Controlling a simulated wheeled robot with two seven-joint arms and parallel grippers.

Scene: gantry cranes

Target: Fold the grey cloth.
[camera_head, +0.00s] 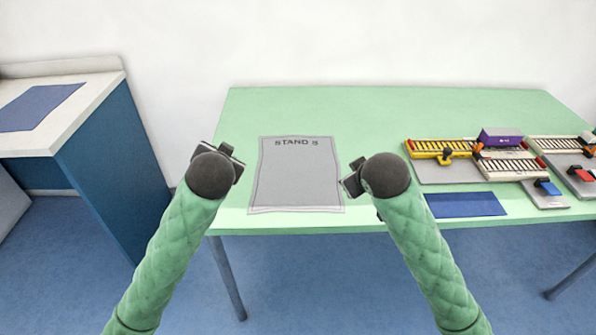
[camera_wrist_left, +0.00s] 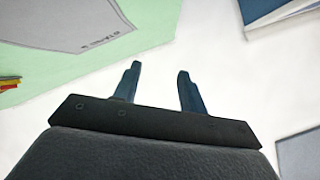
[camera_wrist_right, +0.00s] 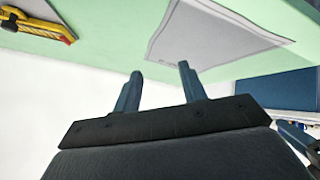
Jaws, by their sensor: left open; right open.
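The grey cloth (camera_head: 297,180) lies flat and spread out on the green table, with "STAND 3" printed near its far edge. Its near edge lies close to the table's front edge. The cloth also shows in the left wrist view (camera_wrist_left: 70,22) and in the right wrist view (camera_wrist_right: 205,35). My left gripper (camera_head: 226,150) is open and empty, left of the cloth and apart from it. My right gripper (camera_head: 350,180) is open and empty, just right of the cloth. Both pairs of fingers show spread in the wrist views, with nothing between them.
On the green table (camera_head: 390,105), right of the cloth, stand crane models with a yellow rail (camera_head: 440,150) and a purple container (camera_head: 501,137). A blue mat (camera_head: 463,204) lies in front of them. A white-topped blue cabinet (camera_head: 110,150) stands at the left. The table's back is clear.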

